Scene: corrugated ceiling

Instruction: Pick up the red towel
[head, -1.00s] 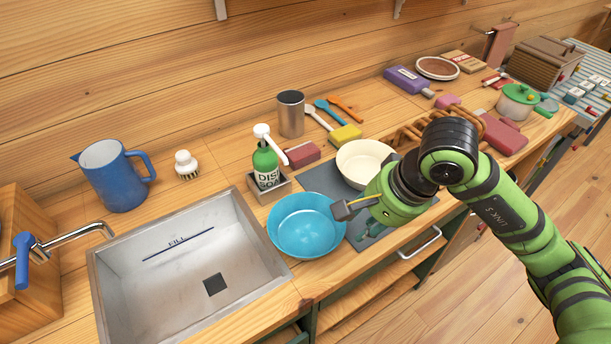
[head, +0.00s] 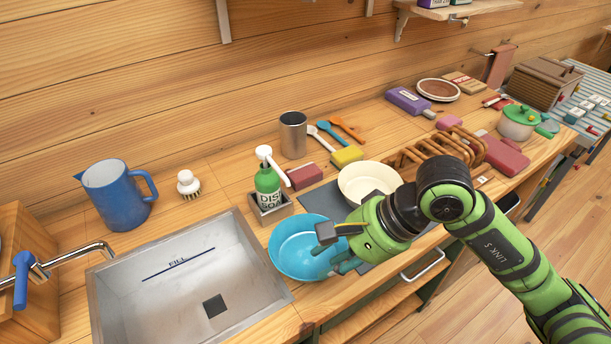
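A muted red towel (head: 500,66) hangs from a bar on the wood wall at the upper right in the head view. My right gripper (head: 336,251) is far from it, at the right side of the blue bowl (head: 291,259). Its fingers are apart and overlap the bowl's right rim in the picture; I cannot tell if they touch it. No held thing shows between them. My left gripper is out of view.
A sink (head: 165,318) lies left of the bowl. A cream bowl (head: 366,180), soap bottle (head: 268,184), wooden rack (head: 413,158), red board (head: 503,155) and green-lidded pot (head: 517,124) crowd the counter. A brown box (head: 541,86) stands beside the towel. Open floor lies at right.

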